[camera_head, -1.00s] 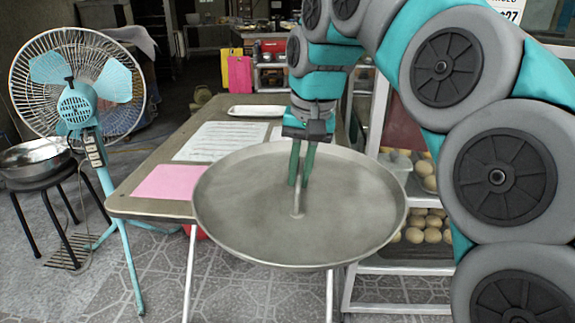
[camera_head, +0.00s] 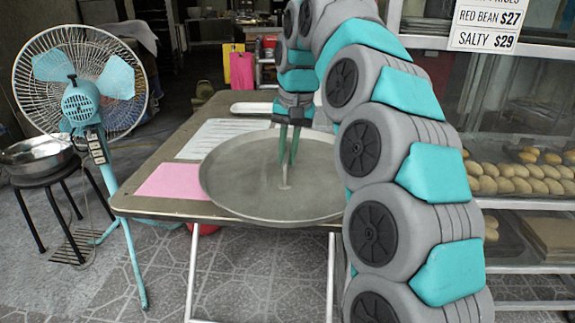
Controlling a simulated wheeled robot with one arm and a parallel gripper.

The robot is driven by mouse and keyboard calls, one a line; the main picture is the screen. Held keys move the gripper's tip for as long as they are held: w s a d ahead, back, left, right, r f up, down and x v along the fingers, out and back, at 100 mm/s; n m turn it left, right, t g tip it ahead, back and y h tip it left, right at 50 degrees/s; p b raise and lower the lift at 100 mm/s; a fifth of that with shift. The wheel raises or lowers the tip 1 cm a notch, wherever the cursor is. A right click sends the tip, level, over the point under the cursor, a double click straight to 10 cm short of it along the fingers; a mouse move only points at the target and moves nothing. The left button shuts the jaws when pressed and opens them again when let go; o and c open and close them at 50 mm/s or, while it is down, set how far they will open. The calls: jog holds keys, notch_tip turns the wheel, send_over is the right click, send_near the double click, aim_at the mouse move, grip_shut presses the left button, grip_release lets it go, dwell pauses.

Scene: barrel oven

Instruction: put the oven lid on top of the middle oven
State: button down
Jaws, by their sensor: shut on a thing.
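The oven lid (camera_head: 245,180) is a wide, round, grey metal disc with a low rim and a thin upright handle at its centre. It is roughly level over the front right part of the table, and I cannot tell whether its underside touches the tabletop. My gripper (camera_head: 287,160) points down from above with its green fingers shut on the lid's handle. My arm hides part of the lid's right edge. I cannot make out the middle oven in this view.
A brown folding table (camera_head: 160,205) holds papers, a pink sheet (camera_head: 174,181) and a white tray (camera_head: 252,109). A teal fan (camera_head: 82,105) and a stool with a metal bowl (camera_head: 38,156) stand left. A glass bread cabinet (camera_head: 520,120) stands right.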

jog(key=shift+f, duration=1.55)
jog(key=c, duration=0.9)
grip_release()
jog(key=shift+f, duration=0.15)
